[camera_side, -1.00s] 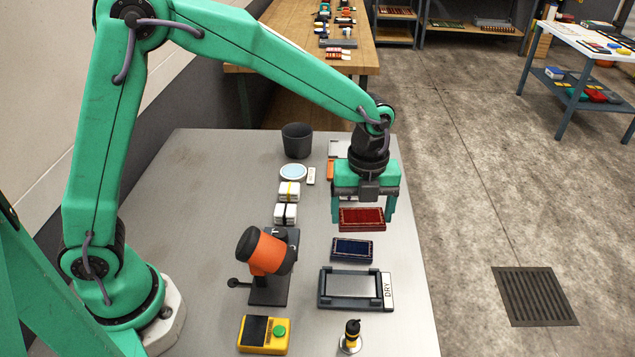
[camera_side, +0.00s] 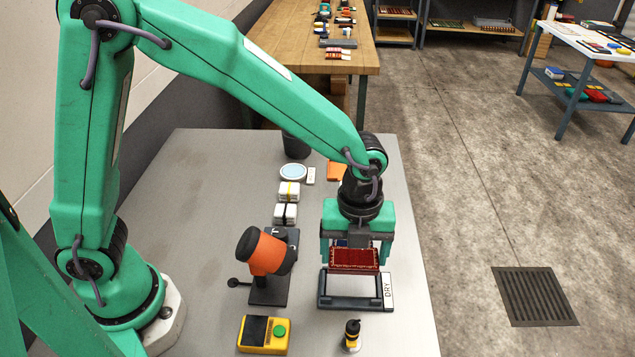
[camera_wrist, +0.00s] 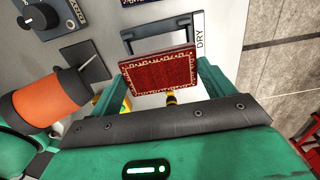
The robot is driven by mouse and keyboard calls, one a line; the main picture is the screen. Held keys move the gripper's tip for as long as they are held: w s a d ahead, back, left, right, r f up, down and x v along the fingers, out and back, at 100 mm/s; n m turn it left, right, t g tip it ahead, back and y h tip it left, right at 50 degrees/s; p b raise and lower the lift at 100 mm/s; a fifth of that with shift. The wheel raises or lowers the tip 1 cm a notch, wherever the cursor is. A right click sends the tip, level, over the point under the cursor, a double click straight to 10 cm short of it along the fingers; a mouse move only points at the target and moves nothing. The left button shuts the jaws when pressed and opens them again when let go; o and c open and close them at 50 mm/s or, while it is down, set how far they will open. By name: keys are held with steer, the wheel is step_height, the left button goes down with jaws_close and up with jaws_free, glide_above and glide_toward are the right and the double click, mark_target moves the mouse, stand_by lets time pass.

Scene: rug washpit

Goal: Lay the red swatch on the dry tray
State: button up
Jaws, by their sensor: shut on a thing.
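The red swatch (camera_side: 354,259) is a dark red patterned rectangle with a pale border. My gripper (camera_side: 355,258) is shut on it and holds it in the air. In the side view it appears over the back part of the dry tray (camera_side: 350,303), a dark-framed tray with a white DRY label. In the wrist view the red swatch (camera_wrist: 158,72) sits between the fingers and covers part of the dry tray (camera_wrist: 165,30). The blue swatch is mostly hidden behind my gripper in the side view.
An orange and black device (camera_side: 265,252) on a dark stand is left of the tray. A yellow box with a green button (camera_side: 264,334) and a small black-and-yellow bottle (camera_side: 352,335) stand in front. White packs (camera_side: 287,203) lie behind. The table's right edge is close to the tray.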

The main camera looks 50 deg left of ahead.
mark_target(349, 286)
steer(key=shift+f, duration=0.2)
steer(key=shift+f, duration=2.65)
steer(key=shift+f, duration=0.5)
steer(key=o, duration=0.8)
steer(key=shift+o, duration=0.4)
steer(key=shift+f, duration=0.1)
steer(key=shift+s+a, duration=0.1)
steer(key=shift+r, duration=3.6)
